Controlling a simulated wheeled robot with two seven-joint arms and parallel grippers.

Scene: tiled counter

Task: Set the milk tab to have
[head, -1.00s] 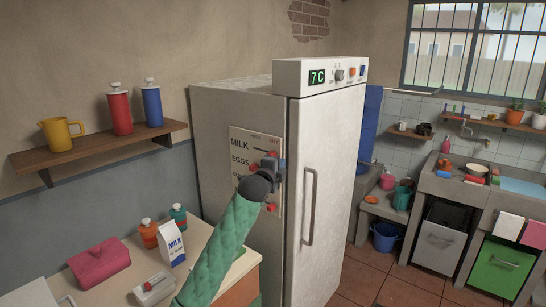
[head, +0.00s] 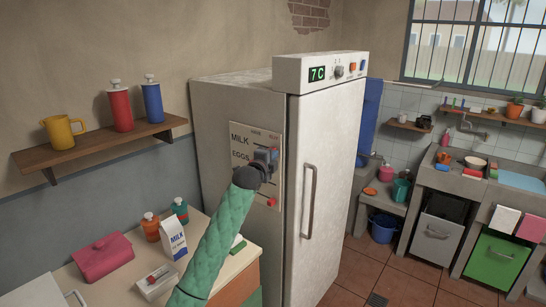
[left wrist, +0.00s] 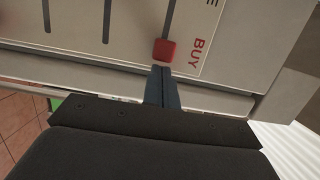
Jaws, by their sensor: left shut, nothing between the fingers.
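The white board (head: 240,155) on the fridge's side has MILK and EGGS rows and column headings too small to read in the head view. In the left wrist view, a red tab (left wrist: 165,50) sits at the end of the slot nearest the heading, level with the word BUY; this looks like the milk row. My left gripper (head: 268,157) is in front of the board, partly hiding its rows. Its shut, empty fingers (left wrist: 161,72) are just beside the tab, on its BUY-end side; I cannot tell whether they touch. My right gripper is out of view.
Another red tab (head: 271,202) shows low on the board. The fridge (head: 325,170) has a vertical door handle (head: 309,200). A counter below my left arm holds a milk carton (head: 172,238), bottles and a pink box (head: 103,257). A wall shelf (head: 100,145) is at left.

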